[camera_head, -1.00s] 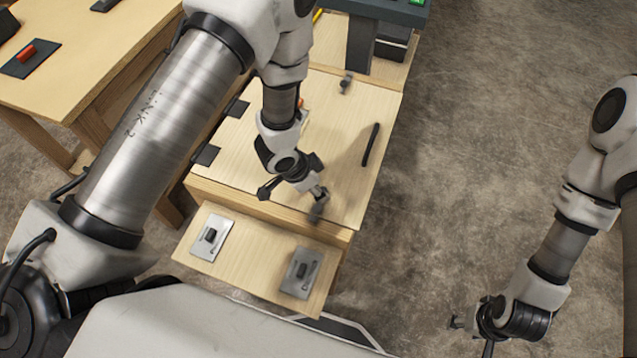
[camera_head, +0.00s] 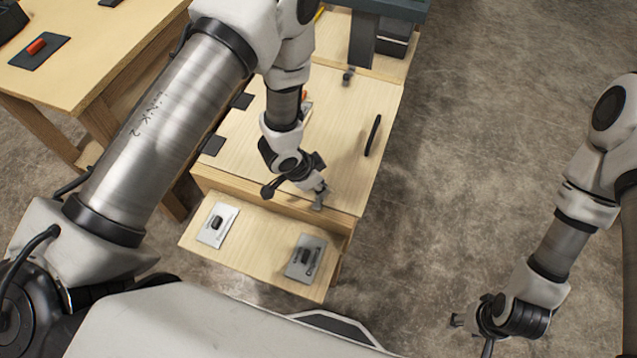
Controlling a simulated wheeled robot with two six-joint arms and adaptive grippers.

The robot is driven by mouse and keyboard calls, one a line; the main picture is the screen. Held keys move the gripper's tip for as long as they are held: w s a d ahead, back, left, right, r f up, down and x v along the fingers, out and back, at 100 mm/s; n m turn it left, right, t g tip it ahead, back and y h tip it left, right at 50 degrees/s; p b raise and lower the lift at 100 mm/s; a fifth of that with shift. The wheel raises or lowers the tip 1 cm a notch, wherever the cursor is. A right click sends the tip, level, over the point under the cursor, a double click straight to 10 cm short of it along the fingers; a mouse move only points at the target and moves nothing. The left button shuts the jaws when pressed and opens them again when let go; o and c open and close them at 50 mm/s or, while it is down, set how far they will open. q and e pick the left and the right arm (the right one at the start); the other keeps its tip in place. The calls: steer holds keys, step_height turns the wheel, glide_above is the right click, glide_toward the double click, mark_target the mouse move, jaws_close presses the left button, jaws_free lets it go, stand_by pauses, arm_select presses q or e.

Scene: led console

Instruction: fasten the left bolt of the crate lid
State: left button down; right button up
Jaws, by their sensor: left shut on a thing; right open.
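The crate lid (camera_head: 335,140) is a pale wooden panel, lying flat, with a black handle (camera_head: 373,135) at its right. My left gripper (camera_head: 320,192) is low over the lid's near edge, shut on a small grey part that looks like the near bolt (camera_head: 318,204). The fingers hide much of this part, and I cannot tell how far it is turned or seated. A similar small dark bolt (camera_head: 348,76) stands at the lid's far edge. My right gripper (camera_head: 470,328) is open and empty over the floor at the lower right, away from the crate.
Black hinges (camera_head: 213,145) lie along the lid's left side. A wooden shelf (camera_head: 258,242) below the near edge bears a left plate (camera_head: 216,223) and a right plate (camera_head: 306,258), each with a black knob. Another table (camera_head: 90,60) stands at left. Floor at right is clear.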

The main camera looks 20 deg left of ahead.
arm_select(q)
steer(key=shift+s+f, duration=0.2)
steer(key=shift+f, duration=0.15)
steer(key=c, duration=1)
jaws_free()
steer(key=shift+d, duration=0.1)
steer(key=shift+r, duration=0.15)
steer(key=v, duration=1.2)
steer(key=shift+w, duration=0.15)
